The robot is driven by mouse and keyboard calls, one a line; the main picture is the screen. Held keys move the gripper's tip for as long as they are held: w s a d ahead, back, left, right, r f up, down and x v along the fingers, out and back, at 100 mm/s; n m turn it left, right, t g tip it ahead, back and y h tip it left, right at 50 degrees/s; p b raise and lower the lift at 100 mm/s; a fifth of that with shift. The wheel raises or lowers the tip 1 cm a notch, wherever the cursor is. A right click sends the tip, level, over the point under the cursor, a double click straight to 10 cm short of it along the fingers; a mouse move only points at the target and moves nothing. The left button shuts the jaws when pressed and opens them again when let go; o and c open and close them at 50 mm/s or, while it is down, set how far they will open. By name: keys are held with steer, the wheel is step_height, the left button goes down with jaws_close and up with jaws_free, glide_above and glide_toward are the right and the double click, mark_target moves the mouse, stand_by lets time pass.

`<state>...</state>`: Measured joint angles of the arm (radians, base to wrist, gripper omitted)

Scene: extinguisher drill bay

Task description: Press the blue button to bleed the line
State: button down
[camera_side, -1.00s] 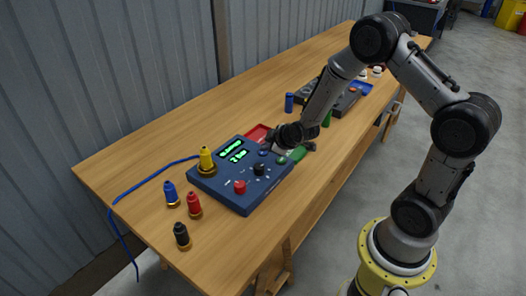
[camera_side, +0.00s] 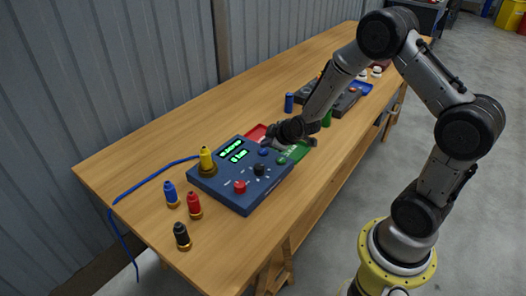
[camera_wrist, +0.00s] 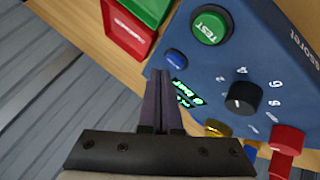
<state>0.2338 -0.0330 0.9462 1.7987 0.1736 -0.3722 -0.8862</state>
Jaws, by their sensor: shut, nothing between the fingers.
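The blue button (camera_side: 264,152) is a round cap near the far edge of the dark blue control box (camera_side: 222,186). It also shows uncovered in the wrist view (camera_wrist: 175,58), beside the larger green TEST button (camera_wrist: 211,26). My gripper (camera_side: 268,142) is shut and empty, just beyond and above the blue button in the side view. In the wrist view its fingertips (camera_wrist: 161,73) lie beside the button, on its lower left. They look apart from it, though the exact height is hard to tell. The box's display (camera_side: 234,151) is lit green.
A black knob (camera_wrist: 243,97) and a red knob (camera_side: 240,186) sit on the box. A yellow fitting (camera_side: 206,160) stands at its left corner. Red (camera_side: 257,133) and green (camera_side: 294,153) trays lie behind. Blue, red and black fittings stand at the front left.

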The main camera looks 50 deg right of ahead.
mark_target(265, 153)
steer(key=shift+r, duration=2.5)
steer(key=shift+w+a+r, duration=0.15)
steer(key=shift+a+r, duration=0.05)
steer(key=shift+r, duration=0.1)
steer(key=a+r+t, duration=0.3)
steer(key=a+r, duration=0.1)
steer(key=r, duration=0.8)
steer(key=s+a+r+y, duration=0.2)
steer(key=s+a+r, duration=0.35)
steer(key=r, duration=0.25)
steer(key=s+a+r+g+y, duration=0.1)
steer(key=s+a, duration=0.1)
steer(key=s, duration=0.9)
steer(key=s+f+m+g, duration=0.5)
steer(key=s+f, duration=0.1)
steer(key=s, duration=0.6)
steer(key=shift+f, duration=0.2)
